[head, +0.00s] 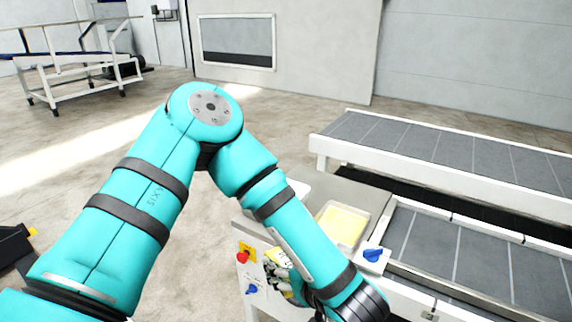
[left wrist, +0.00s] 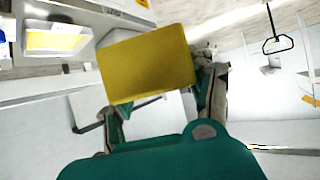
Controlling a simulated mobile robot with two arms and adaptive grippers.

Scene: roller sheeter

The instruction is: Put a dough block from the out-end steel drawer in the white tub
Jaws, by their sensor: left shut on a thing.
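My left gripper (left wrist: 157,92) is shut on a yellow dough block (left wrist: 146,63); in the left wrist view its two fingers press on opposite sides of the block. In the head view my left forearm and wrist hide most of this gripper. A shallow pale container (head: 323,237) with a yellow slab in it stands on the machine's end table, right of my forearm. A white container with yellow inside also shows at the upper left of the left wrist view (left wrist: 30,40). I cannot tell whether it is the drawer or the tub. My right gripper is not in view.
The roller sheeter's grey belt (head: 480,262) runs off to the right, with a second belt section (head: 440,145) behind it. A blue knob (head: 373,254) and a red button (head: 242,257) are on the machine's end. Open floor lies to the left, with a railed platform (head: 75,65) far back.

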